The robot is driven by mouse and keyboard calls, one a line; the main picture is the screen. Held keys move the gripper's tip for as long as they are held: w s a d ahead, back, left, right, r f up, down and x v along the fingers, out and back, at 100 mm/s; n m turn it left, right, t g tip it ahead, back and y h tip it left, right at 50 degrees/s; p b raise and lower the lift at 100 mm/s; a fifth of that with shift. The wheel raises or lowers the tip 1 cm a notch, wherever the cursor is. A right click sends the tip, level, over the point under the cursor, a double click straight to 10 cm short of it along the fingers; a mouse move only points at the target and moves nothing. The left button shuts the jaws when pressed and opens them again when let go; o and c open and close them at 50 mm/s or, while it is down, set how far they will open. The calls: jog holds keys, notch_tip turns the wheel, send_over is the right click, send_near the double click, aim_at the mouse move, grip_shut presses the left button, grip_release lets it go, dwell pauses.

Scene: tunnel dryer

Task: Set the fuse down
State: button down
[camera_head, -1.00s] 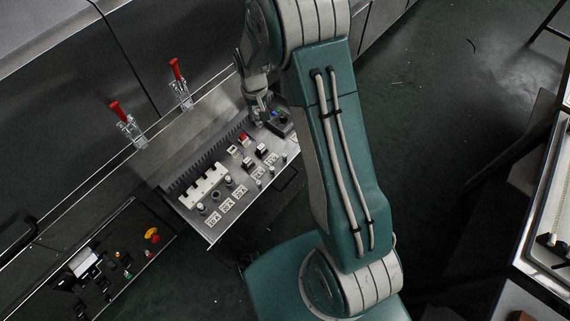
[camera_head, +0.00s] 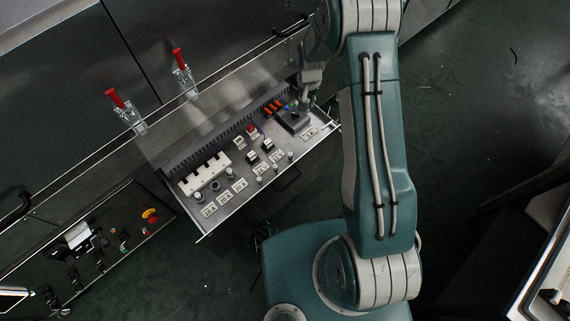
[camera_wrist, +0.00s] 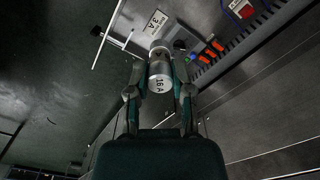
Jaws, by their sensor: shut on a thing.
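In the wrist view the fuse (camera_wrist: 159,76), a silvery cylinder with a white end marked "16 A", sits between the two fingers of my gripper (camera_wrist: 160,70). The gripper is shut on it. In the head view my gripper (camera_head: 307,92) is over the right end of the metal drawer tray (camera_head: 205,236), close to a black block (camera_head: 293,121). The fuse cannot be made out in the head view. In the wrist view a white "3 A" label (camera_wrist: 155,22) lies just beyond the fuse. Whether the fuse touches the tray cannot be told.
The tray holds a white notched block (camera_head: 205,175), several amp labels (camera_head: 225,198), small cylinders, a red-topped part (camera_head: 252,128) and orange parts (camera_head: 271,106). Two red-handled clamps (camera_head: 183,74) stand behind it. A control panel (camera_head: 115,245) is at lower left.

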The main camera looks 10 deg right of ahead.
jog(key=f+m, duration=0.2)
jog(key=f, duration=0.7)
jog(key=d+f+m, duration=0.1)
jog(key=f+m, duration=0.2)
jog(key=f, duration=0.6)
jog(key=f+m, duration=0.2)
jog(key=f, duration=0.7)
jog(key=shift+w+d+f, duration=0.2)
jog(key=shift+w+f, duration=0.05)
jog(key=c, duration=0.5)
grip_release()
